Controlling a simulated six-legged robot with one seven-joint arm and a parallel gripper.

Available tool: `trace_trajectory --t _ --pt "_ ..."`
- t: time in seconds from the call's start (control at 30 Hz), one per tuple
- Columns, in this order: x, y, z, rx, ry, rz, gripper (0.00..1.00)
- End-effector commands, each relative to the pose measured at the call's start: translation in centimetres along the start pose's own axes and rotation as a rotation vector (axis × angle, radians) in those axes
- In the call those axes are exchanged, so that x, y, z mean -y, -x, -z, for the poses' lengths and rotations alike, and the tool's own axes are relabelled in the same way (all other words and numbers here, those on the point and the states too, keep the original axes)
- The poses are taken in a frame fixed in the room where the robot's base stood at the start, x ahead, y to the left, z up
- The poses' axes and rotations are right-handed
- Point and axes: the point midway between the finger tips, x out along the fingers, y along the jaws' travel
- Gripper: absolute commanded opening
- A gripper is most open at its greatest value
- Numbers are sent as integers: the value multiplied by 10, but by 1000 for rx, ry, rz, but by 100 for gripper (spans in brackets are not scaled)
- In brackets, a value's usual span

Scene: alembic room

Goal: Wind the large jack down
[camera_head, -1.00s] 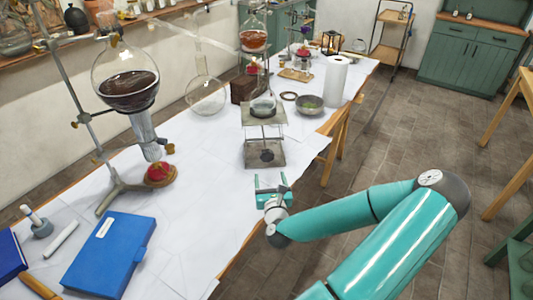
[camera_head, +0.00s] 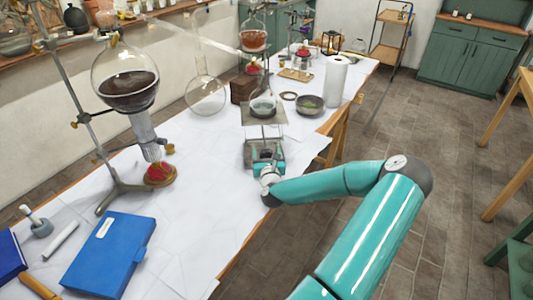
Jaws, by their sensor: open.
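The large jack (camera_head: 264,113) stands on the white-covered table, with its top plate raised well above its base. A small round flask (camera_head: 263,104) with clear liquid sits on the plate. My gripper (camera_head: 267,158) is open at the near side of the jack, low down at the height of its lower part. It covers the jack's near lower front, so the knob is hidden. I cannot tell whether the fingers touch the jack.
A clamped flask of dark liquid (camera_head: 127,84) hangs on a stand at left. A blue box (camera_head: 109,254) lies in front of it. A grey bowl (camera_head: 309,104) and a white paper roll (camera_head: 336,80) stand right of the jack. Bare table lies left of my gripper.

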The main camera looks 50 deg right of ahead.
Motion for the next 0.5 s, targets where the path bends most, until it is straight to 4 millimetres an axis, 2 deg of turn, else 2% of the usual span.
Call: trace_trajectory --t 0.2,0.27,0.43,0.5 --pt "0 0 0 0 0 0 70" --pt "0 0 0 0 0 0 60" --pt "0 0 0 0 0 0 26" --pt "0 0 0 0 0 0 25"
